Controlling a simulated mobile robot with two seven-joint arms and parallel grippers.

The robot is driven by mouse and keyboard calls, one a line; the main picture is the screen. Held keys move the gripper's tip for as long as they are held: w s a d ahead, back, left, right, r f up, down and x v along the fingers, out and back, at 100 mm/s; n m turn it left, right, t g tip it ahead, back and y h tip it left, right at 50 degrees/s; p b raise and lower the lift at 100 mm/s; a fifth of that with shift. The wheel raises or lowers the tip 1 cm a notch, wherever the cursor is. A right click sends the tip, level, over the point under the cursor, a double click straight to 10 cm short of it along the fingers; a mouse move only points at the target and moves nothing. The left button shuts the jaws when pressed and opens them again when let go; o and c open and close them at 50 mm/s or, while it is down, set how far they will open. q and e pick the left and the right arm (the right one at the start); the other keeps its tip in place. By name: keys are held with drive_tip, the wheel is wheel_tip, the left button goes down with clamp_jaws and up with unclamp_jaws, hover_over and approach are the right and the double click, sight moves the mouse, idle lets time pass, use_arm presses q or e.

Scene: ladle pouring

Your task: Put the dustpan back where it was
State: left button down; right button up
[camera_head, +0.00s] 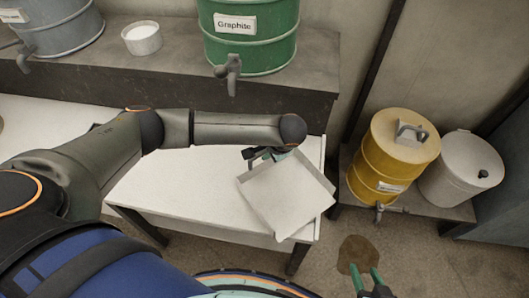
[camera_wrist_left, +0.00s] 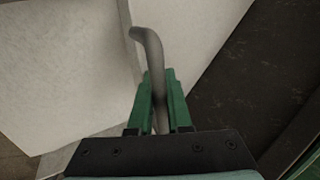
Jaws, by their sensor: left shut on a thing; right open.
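The dustpan (camera_head: 285,196) is a pale grey square pan above the right end of the white table, tilted, with its front part past the table's front edge. My left gripper (camera_head: 262,155) is shut on its handle at the back of the pan. In the left wrist view the grey curved handle (camera_wrist_left: 150,48) runs between the green fingers (camera_wrist_left: 158,105), with part of the dustpan (camera_wrist_left: 55,65) at the left. I cannot tell if the pan touches the table. My right gripper (camera_head: 367,283) is open and empty at the bottom, near a brown patch (camera_head: 357,254) on the floor.
The white table (camera_head: 135,192) has bare room at its left. A dark shelf behind holds a green Graphite drum (camera_head: 250,45) with a tap, a white cup (camera_head: 142,40) and a grey drum (camera_head: 62,30). A yellow drum (camera_head: 385,160) and a pale lidded bin (camera_head: 450,180) stand at right.

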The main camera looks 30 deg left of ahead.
use_arm(q)
drive_tip(key=shift+f, duration=0.1)
drive_tip(key=shift+f, duration=0.25)
drive_tip(key=c, duration=0.8)
unclamp_jaws()
drive_tip(key=shift+c, duration=0.2)
drive_tip(key=shift+f, duration=0.1)
